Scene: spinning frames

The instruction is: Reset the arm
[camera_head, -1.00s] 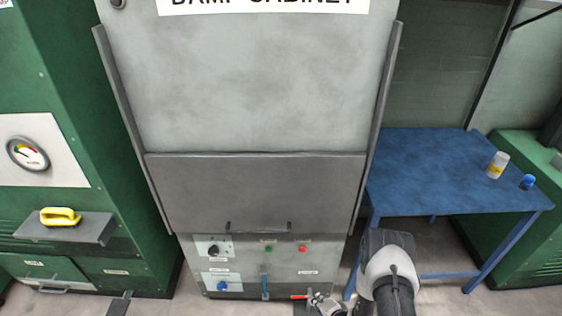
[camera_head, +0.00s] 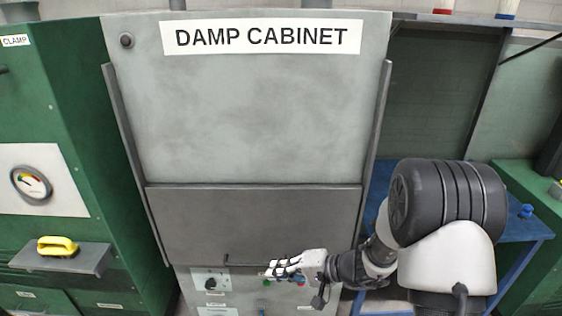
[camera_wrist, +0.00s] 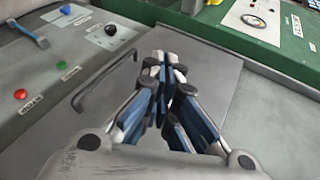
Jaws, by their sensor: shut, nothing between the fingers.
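My gripper (camera_head: 270,273) is in front of the lower part of the grey damp cabinet (camera_head: 260,110), pointing left in the head view. Its fingers are together and empty. In the wrist view my gripper (camera_wrist: 163,62) appears over the cabinet's dark grey lower door, beside the door's bar handle (camera_wrist: 105,82). In the head view the arm hides part of the control panel and most of the blue table (camera_head: 515,235). I cannot tell whether the gripper touches the cabinet.
A green machine (camera_head: 85,120) with a gauge (camera_head: 31,183) stands at left, and a yellow-handled tool (camera_head: 57,246) lies on its shelf (camera_head: 70,259). Black and blue knobs, plus red (camera_wrist: 20,94) and green buttons, sit near the gripper. A blue cap-like item (camera_head: 525,211) is on the table.

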